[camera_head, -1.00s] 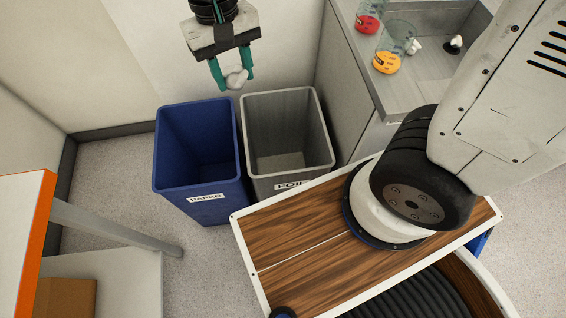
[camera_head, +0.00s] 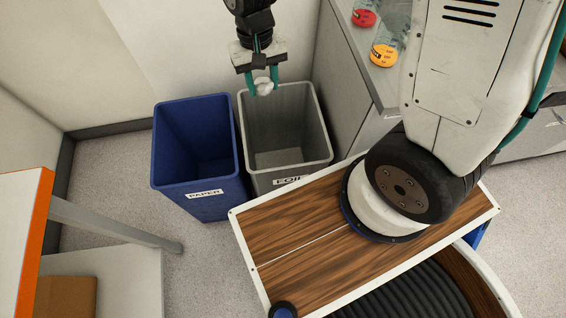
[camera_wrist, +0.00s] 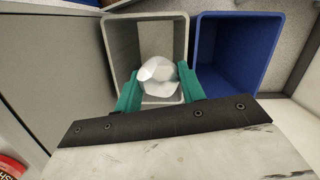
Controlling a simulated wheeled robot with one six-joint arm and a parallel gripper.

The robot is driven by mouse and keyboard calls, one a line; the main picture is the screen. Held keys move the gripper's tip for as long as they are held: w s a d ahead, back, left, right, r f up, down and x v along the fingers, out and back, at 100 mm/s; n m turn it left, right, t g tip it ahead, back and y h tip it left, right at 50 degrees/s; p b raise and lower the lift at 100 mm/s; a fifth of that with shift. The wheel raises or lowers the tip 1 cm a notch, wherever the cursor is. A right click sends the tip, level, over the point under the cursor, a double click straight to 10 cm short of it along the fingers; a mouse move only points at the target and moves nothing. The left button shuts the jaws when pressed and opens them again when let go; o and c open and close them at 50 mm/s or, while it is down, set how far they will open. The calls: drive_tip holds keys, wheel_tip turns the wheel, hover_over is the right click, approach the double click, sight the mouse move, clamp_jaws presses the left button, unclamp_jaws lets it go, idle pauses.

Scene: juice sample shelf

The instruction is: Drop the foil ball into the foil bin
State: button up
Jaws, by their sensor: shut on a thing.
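The foil ball (camera_head: 263,86) is a pale, crumpled lump between the green fingers of my gripper (camera_head: 262,84). In the wrist view my gripper (camera_wrist: 158,88) is shut on the foil ball (camera_wrist: 158,72). The foil bin (camera_head: 323,135) is grey, open-topped and labelled FOIL. In the head view the ball shows over the back part of its opening. In the wrist view the grey bin (camera_wrist: 120,45) lies behind and below the ball, and its floor shows partly. The fingers hide part of the bin's back rim in the head view.
A blue bin (camera_head: 205,205) labelled PAPER stands right beside the foil bin, on its left in the head view. A grey counter (camera_head: 350,60) with red and yellow lidded containers is on the right. An orange-edged shelf (camera_head: 35,245) is at the left.

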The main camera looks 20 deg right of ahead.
drive_tip(key=w+d+f, duration=0.2)
drive_tip(key=d+f, duration=0.1)
drive_tip(key=f, duration=0.6)
drive_tip(key=w+d+f+n, duration=0.1)
drive_tip(key=w+d+f, duration=0.1)
drive_tip(key=f, duration=0.8)
drive_tip(key=w+d+f+n, duration=0.1)
drive_tip(key=w+d+f, duration=0.2)
drive_tip(key=f, duration=0.6)
drive_tip(key=shift+d+f, duration=0.3)
drive_tip(key=shift+d, duration=0.65)
drive_tip(key=o, duration=1)
drive_tip(key=shift+o, duration=0.2)
wheel_tip(320, 180, up, 8)
drive_tip(key=w, duration=0.1)
